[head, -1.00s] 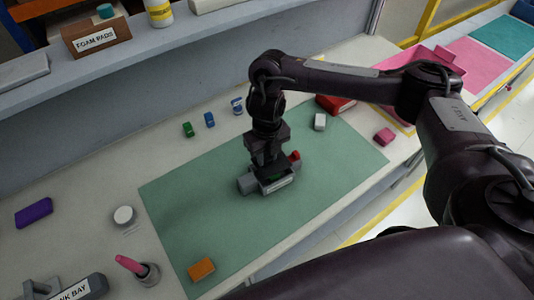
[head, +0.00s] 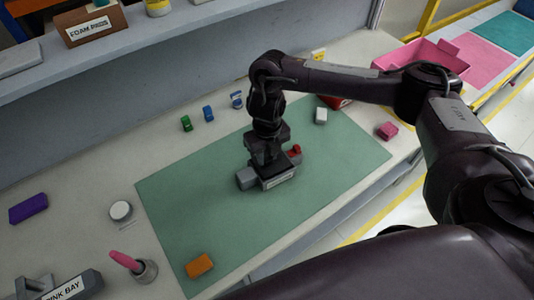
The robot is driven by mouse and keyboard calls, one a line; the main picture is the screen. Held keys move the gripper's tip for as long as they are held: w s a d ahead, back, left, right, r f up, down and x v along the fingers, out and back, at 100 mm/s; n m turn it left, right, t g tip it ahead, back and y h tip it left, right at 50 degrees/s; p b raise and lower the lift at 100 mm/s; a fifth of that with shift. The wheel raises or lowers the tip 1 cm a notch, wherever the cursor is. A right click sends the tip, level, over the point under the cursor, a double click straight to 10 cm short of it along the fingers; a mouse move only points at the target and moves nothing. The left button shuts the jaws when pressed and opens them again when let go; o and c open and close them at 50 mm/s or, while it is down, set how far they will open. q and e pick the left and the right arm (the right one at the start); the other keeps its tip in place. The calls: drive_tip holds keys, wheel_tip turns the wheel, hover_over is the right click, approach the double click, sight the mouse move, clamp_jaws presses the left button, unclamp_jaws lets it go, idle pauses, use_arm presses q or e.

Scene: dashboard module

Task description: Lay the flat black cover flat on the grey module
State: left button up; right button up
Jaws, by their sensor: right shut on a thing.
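The grey module (head: 246,181) sits on the green mat (head: 200,215), with a white label on its front and a red part (head: 296,150) at its right end. My right gripper (head: 263,167) points down directly over the module and is shut on a dark flat piece, which appears to be the black cover. The gripper hides most of this piece, and I cannot tell whether it touches the module or lies flat. My left gripper is not in view.
An orange block (head: 199,265) and a white block (head: 321,116) lie on the mat. Green (head: 187,123) and blue (head: 208,114) pieces stand behind it. A pink bin (head: 420,58) is at the back right. A pink-handled tool stands in a cup (head: 146,271) at front left. The mat's left half is mostly clear.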

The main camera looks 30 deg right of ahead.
drive_tip(key=shift+f+b, duration=0.45)
drive_tip(key=shift+f, duration=0.15)
drive_tip(key=o, duration=1.1)
drive_tip(key=shift+c, duration=0.2)
drive_tip(key=shift+r+p, duration=0.85)
drive_tip(key=shift+r, duration=3.05)
